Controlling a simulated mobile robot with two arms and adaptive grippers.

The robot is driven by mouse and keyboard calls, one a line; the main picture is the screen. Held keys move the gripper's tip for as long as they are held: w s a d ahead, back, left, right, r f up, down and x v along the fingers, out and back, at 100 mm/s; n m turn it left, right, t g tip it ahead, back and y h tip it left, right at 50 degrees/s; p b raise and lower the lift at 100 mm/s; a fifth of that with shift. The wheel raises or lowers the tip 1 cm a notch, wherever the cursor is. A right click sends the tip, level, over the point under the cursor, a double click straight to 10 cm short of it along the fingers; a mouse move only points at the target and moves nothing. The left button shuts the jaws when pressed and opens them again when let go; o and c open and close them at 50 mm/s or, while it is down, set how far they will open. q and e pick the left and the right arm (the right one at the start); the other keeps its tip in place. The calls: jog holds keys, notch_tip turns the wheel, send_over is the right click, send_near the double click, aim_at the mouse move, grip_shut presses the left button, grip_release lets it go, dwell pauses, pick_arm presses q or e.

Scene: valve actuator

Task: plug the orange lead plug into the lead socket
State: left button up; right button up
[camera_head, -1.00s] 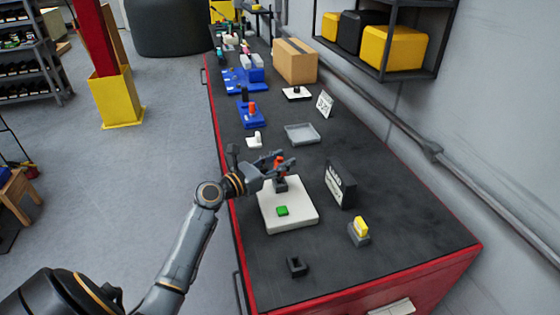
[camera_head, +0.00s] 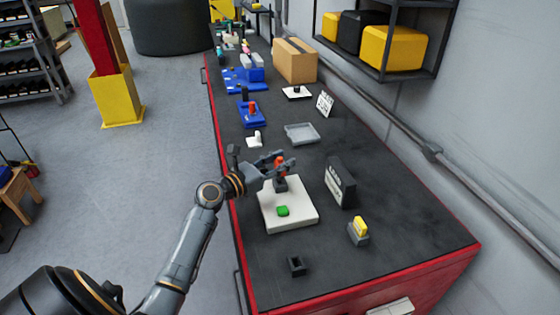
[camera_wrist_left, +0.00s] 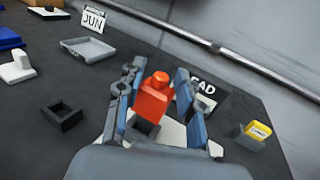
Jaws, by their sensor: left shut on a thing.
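The orange lead plug (camera_head: 280,161) is held upright between the fingers of my left gripper (camera_head: 279,164). It also shows in the left wrist view (camera_wrist_left: 153,97), with a finger on each side. A dark socket (camera_head: 281,185) stands on the white base plate (camera_head: 300,215), directly below the plug. In the left wrist view the dark socket (camera_wrist_left: 146,127) shows just under the plug. I cannot tell whether the plug touches the socket or sits in it. A black LEAD sign (camera_head: 340,184) stands right of the plate. My right gripper is not in view.
A green block (camera_head: 282,211) is on the plate. A yellow piece in a grey holder (camera_head: 359,231) and an empty black holder (camera_head: 296,266) stand nearer me. Another black holder (camera_wrist_left: 62,115) is left of the gripper in the wrist view. A grey tray (camera_head: 302,134) lies beyond.

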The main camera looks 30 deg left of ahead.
pick_arm(q)
jog(key=shift+p, duration=0.4)
dwell(0.5)
jog(key=shift+f+b, duration=1)
jog(key=shift+f, duration=0.45)
jog(key=o, duration=1.2)
jog(key=shift+o, duration=0.2)
jog(key=shift+s, duration=0.1)
jog(key=v, duration=1.2)
